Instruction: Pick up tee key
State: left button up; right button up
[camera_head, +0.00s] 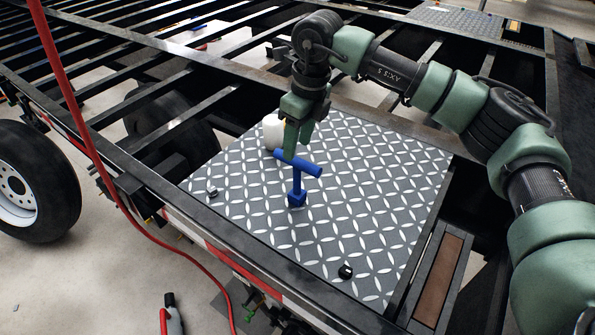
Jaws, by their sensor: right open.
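The blue tee key (298,185) stands upright on the diamond-plate deck (350,215), with its crossbar at the top and a square block at its foot. My right gripper (290,148) comes down from above and behind it. Its green fingers are open, with their tips at the tee key's crossbar. I cannot tell whether they touch the bar. My left gripper is not in view.
A white container (273,131) stands on the plate just behind the gripper. Small black fittings lie at the plate's left edge (213,192) and front right (345,271). A red hose (120,189) hangs along the left. Open frame beams surround the plate.

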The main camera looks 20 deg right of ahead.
aim_at(298, 158)
jog(key=shift+d+h, duration=0.3)
jog(key=shift+d, duration=0.35)
jog(key=shift+f, duration=0.2)
jog(key=f+p, duration=0.1)
jog(key=f, duration=0.1)
jog(key=a+f+p, duration=0.1)
jog(key=f+p, duration=0.1)
jog(key=f, duration=0.1)
jog(key=shift+w+a+f, duration=0.1)
jog(key=shift+a+f, duration=0.05)
jog(key=shift+f, duration=0.1)
jog(key=shift+a+f, duration=0.1)
jog(key=shift+f, duration=0.5)
jog(key=shift+w+r, duration=0.1)
grip_shut()
